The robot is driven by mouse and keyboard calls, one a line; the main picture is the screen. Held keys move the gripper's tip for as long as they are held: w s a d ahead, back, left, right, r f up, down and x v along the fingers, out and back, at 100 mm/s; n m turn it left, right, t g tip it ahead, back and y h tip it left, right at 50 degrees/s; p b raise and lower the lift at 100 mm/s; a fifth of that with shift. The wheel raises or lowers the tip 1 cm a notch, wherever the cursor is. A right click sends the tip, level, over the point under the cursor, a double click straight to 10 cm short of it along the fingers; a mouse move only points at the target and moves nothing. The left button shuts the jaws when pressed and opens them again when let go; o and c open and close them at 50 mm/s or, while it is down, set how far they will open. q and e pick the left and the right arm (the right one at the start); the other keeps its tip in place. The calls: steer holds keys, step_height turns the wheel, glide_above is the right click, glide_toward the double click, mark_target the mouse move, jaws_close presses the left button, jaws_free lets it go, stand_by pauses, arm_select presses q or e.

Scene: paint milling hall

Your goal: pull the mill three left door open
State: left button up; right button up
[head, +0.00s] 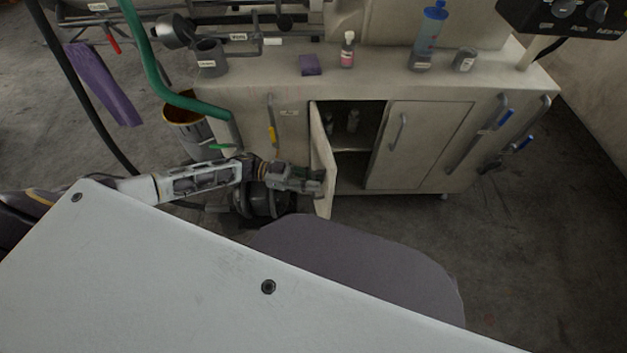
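The beige mill cabinet (430,150) stands ahead of me. Its left door (321,160) is swung partly open toward me and shows at a steep angle. The dark opening (352,135) beside it shows a shelf and small bottles inside. The right door (415,148) is shut, with a vertical handle (398,132). My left gripper (312,181) is at the outer face of the left door, on its left side, low down. It seems to touch the door there; the left door's handle is hidden, and I cannot tell whether the fingers are closed on it. My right gripper is out of view.
A green hose (160,75) hangs at the left above a bucket (188,128). Bottles and cups stand on the cabinet top, including a blue bottle (428,35). Floor (510,235) is clear at right.

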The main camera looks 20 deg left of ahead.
arm_select(q)
steer(key=s+a, duration=0.1)
steer(key=a, duration=1)
steer(key=shift+s+a, duration=0.2)
steer(key=shift+a, duration=0.15)
steer(key=shift+a, duration=0.1)
